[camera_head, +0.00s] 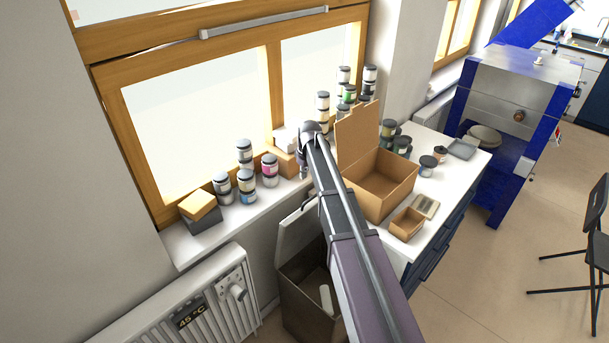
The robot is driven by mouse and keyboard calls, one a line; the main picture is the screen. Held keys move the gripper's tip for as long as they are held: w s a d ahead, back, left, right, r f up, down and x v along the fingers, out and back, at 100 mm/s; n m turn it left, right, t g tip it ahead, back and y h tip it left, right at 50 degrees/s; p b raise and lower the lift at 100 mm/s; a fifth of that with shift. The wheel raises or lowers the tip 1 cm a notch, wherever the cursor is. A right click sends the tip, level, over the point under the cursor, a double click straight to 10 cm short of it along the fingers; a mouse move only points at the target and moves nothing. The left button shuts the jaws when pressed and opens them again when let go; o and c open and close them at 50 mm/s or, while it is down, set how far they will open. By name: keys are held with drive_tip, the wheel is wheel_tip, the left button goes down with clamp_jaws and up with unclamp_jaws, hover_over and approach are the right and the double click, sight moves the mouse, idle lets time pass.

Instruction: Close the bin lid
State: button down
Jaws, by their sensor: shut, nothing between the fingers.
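The bin (302,312) stands on the floor below the windowsill, left of the white-topped cabinet. A pale object (326,299) shows inside the bin. My arm crosses in front and hides the right part of the bin and lid. My gripper (303,174) is small in view at the far end of the arm, above the lid's handle and apart from it. It is shut and empty.
Jars (246,187) and boxes line the windowsill (180,246). A radiator (190,308) stands left of the bin. An open cardboard box (378,190) and a small box (406,224) sit on the cabinet. A blue-framed kiln (515,100) and chair are at right.

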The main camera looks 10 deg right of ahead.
drive_tip(key=shift+s+d+f+b, duration=0.3)
drive_tip(key=shift+s+f+b, duration=0.15)
drive_tip(key=shift+f+b, duration=0.5)
drive_tip(key=shift+s+d+f+b, duration=0.4)
drive_tip(key=shift+f+b, duration=0.45)
drive_tip(key=shift+f, duration=0.2)
drive_tip(key=shift+s+d+f+b, duration=0.25)
drive_tip(key=shift+s+f+b, duration=0.2)
drive_tip(key=shift+f+b, duration=0.5)
drive_tip(key=shift+s+a+f, duration=0.1)
drive_tip(key=shift+s, duration=0.05)
